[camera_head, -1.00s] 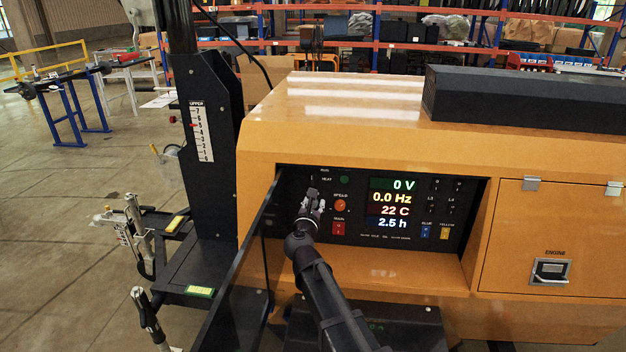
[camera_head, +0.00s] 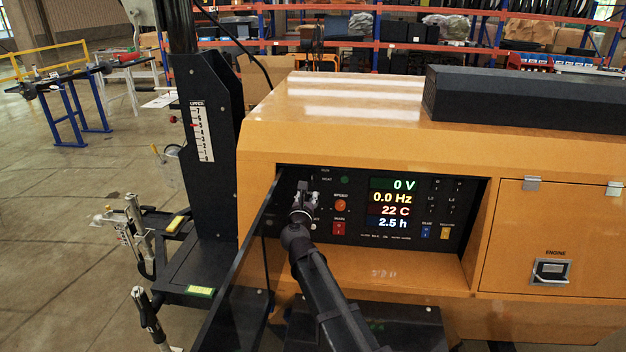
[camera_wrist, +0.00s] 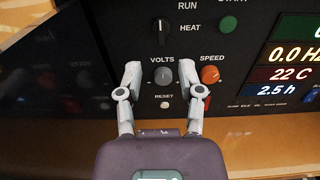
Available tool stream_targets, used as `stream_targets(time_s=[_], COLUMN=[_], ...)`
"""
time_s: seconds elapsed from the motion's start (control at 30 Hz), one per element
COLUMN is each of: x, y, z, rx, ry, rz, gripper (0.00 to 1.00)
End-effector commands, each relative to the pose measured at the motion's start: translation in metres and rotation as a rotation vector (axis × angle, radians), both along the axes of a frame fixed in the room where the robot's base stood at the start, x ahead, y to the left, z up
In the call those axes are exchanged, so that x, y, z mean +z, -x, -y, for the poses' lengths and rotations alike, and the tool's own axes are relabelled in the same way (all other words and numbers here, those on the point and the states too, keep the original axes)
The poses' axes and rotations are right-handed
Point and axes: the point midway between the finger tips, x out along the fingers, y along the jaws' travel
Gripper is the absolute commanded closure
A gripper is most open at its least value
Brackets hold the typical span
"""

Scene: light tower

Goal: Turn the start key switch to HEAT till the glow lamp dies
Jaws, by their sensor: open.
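The start key switch (camera_wrist: 162,28) is a black round knob in the upper part of the wrist view, with RUN and HEAT printed to its right. Its pointer mark looks roughly upright. My gripper (camera_wrist: 160,72) is open and empty. Its two fingers are below the switch in the picture, on either side of the grey VOLTS knob (camera_wrist: 163,76). I cannot tell whether they touch the panel. In the head view my gripper (camera_head: 304,197) is in front of the panel's left part and hides the switch. I cannot make out a glow lamp.
The orange SPEED knob (camera_wrist: 209,74) is close beside the right finger. The white RESET button (camera_wrist: 165,104) is below VOLTS, the green START button (camera_wrist: 228,24) upper right. An open dark panel door (camera_head: 240,270) stands left of my arm. The display (camera_head: 394,204) reads 0 V.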

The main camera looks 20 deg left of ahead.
Motion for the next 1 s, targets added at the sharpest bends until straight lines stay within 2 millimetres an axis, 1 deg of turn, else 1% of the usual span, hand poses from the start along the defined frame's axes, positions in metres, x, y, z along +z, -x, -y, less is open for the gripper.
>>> stream_targets(time_s=[0.03,0.4,0.6,0.8,1.0], x=[0.000,0.000,0.000,0.000,0.000], y=[-0.010,-0.066,-0.090,-0.104,-0.106], z=[-0.003,-0.016,-0.022,-0.024,-0.024], rx=[-0.002,-0.003,-0.002,-0.002,-0.002], ry=[0.000,0.000,0.000,0.000,0.000], rz=[0.000,0.000,0.000,0.000,0.000], gripper=[0.51,0.51,0.51,0.51,0.51])
